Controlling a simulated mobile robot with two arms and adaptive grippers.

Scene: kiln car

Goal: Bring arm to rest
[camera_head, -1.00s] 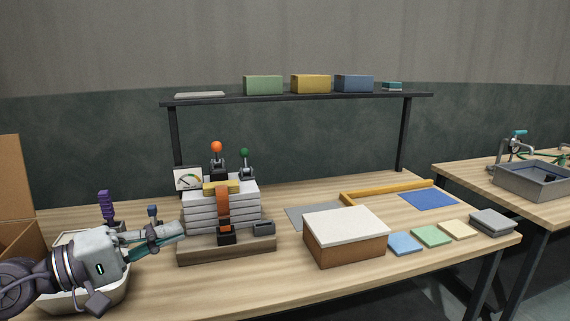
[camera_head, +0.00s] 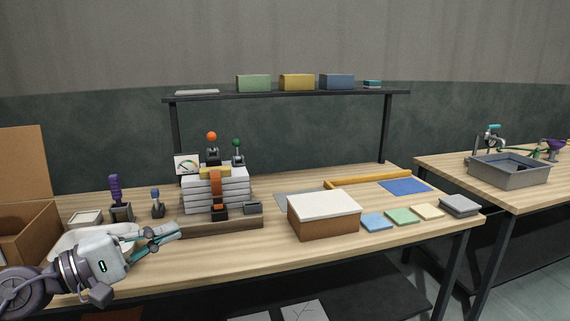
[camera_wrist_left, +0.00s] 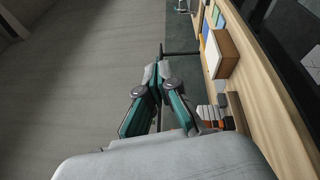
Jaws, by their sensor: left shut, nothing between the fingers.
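My left gripper (camera_head: 172,232) is shut and empty at the lower left of the head view, above the front of the wooden workbench (camera_head: 330,250). Its fingertips point right, in front of the base of the strapped stack of white slabs (camera_head: 216,198), and appear apart from it. In the left wrist view the closed fingers (camera_wrist_left: 158,62) point up the picture, with the bench along the right side. A white tray (camera_head: 70,243) on the bench is partly hidden behind my left gripper. My right gripper is not in view.
A brown box with a white lid (camera_head: 323,206) stands right of the stack, with coloured tiles (camera_head: 401,216) beside it. Levers (camera_head: 115,190) stand behind my gripper. A cardboard box (camera_head: 35,220) is at the far left. A black shelf (camera_head: 290,96) spans the back. A second table holds a grey basin (camera_head: 508,172).

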